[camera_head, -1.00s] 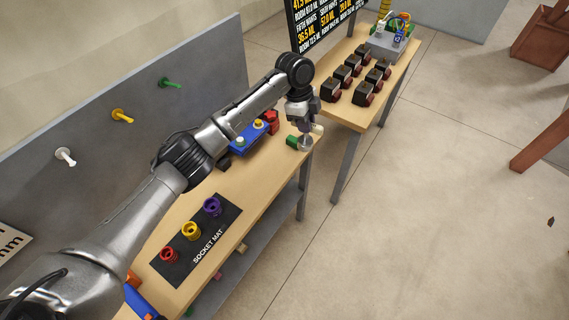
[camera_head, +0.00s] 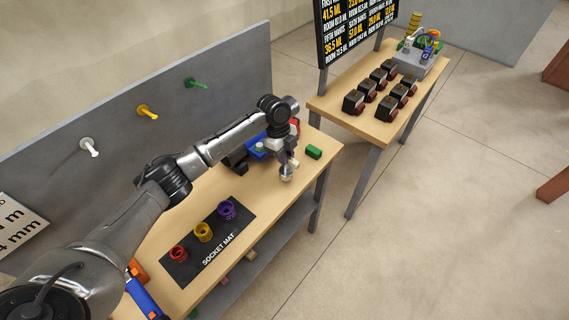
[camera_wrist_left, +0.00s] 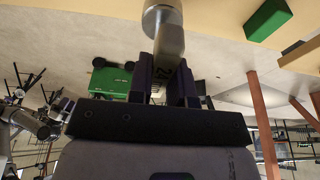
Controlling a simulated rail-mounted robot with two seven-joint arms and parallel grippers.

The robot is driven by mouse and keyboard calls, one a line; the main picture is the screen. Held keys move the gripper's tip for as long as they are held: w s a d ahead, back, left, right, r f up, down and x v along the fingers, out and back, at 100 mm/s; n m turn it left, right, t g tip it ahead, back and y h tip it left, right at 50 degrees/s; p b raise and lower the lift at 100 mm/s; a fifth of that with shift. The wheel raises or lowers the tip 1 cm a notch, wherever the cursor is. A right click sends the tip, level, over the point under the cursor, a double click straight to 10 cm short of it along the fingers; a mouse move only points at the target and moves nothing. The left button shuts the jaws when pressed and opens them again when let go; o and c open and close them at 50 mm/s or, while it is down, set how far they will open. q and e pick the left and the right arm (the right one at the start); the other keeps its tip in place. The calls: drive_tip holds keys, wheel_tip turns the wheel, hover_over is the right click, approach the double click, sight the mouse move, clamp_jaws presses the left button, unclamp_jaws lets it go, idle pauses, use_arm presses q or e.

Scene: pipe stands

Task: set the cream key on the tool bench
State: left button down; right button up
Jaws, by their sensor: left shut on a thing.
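My left gripper (camera_head: 287,153) is shut on the cream key (camera_head: 294,163), over the far part of the wooden tool bench (camera_head: 190,217). The key has a pale shaft and a round silvery end pointing down. In the left wrist view, the key (camera_wrist_left: 168,42) sits between the two fingers, with dark digits on its side and its round end away from the gripper. I cannot tell whether the key touches the bench top. My right gripper is not in view.
A green block (camera_head: 313,152) lies right of the gripper near the bench edge. A socket mat (camera_head: 185,262) with red, yellow and purple sockets lies nearer. Blue and red tools sit behind the gripper. A second table (camera_head: 340,107) holds several black blocks.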

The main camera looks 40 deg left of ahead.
sight(284, 169)
use_arm(q)
drive_tip(key=shift+a+x, duration=0.25)
drive_tip(key=shift+x, duration=0.75)
drive_tip(key=shift+a+x, duration=0.25)
drive_tip(key=shift+x, duration=0.8)
drive_tip(key=shift+a+f, duration=0.1)
drive_tip(key=shift+f, duration=0.15)
drive_tip(key=c, duration=1.1)
unclamp_jaws()
drive_tip(key=shift+o, duration=0.2)
drive_tip(key=v, duration=1.2)
drive_tip(key=shift+p, duration=0.3)
